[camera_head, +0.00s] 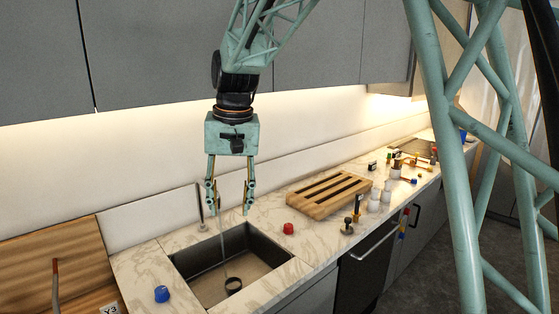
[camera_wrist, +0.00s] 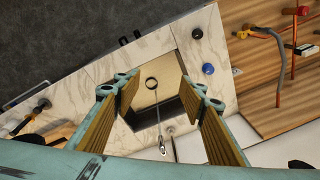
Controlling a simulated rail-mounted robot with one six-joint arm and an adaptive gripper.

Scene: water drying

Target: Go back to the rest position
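My gripper (camera_head: 230,206) hangs above the sink (camera_head: 188,265) with its two fingers pointing down and spread apart. Nothing is between the fingers. The wrist view also shows the gripper (camera_wrist: 158,92) open and empty, with the sink (camera_wrist: 149,99) below and beyond it.
A red cap (camera_head: 289,228) and a slatted wooden rack (camera_head: 322,193) are right of the sink. A blue cap (camera_head: 162,294) is at its left, near wooden boards (camera_head: 62,268). Several small items crowd the counter farther right. Grey cabinets (camera_head: 150,45) hang behind my arm.

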